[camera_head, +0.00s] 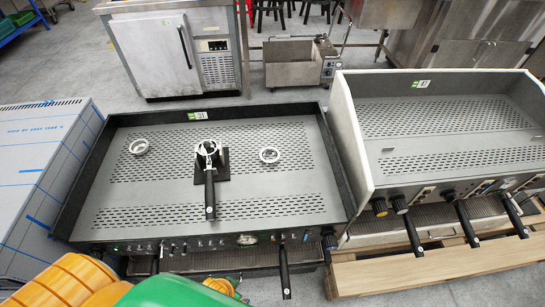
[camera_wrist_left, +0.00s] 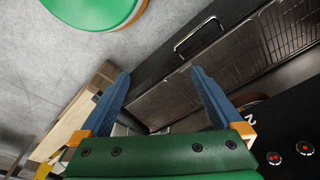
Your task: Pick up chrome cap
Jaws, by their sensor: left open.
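Two small round chrome pieces lie on the perforated top of the near espresso machine. One, a raised chrome ring or cap (camera_head: 139,147), is at the left. The other, a flatter chrome ring (camera_head: 269,155), is at the right. I cannot tell for sure which is the chrome cap. Neither shows in the left wrist view. My left gripper (camera_wrist_left: 160,90) is open with nothing between its blue fingers, low by the machine's front. In the head view only green and orange parts of my arm show at the bottom. My right gripper is not in view.
A portafilter (camera_head: 208,165) rests on a black stand between the chrome pieces. The near machine (camera_head: 235,214) has a raised dark rim and handles projecting in front. A second machine (camera_head: 440,152) stands right, on a wooden pallet (camera_head: 430,272). A blue-lined metal box (camera_head: 38,170) is at left.

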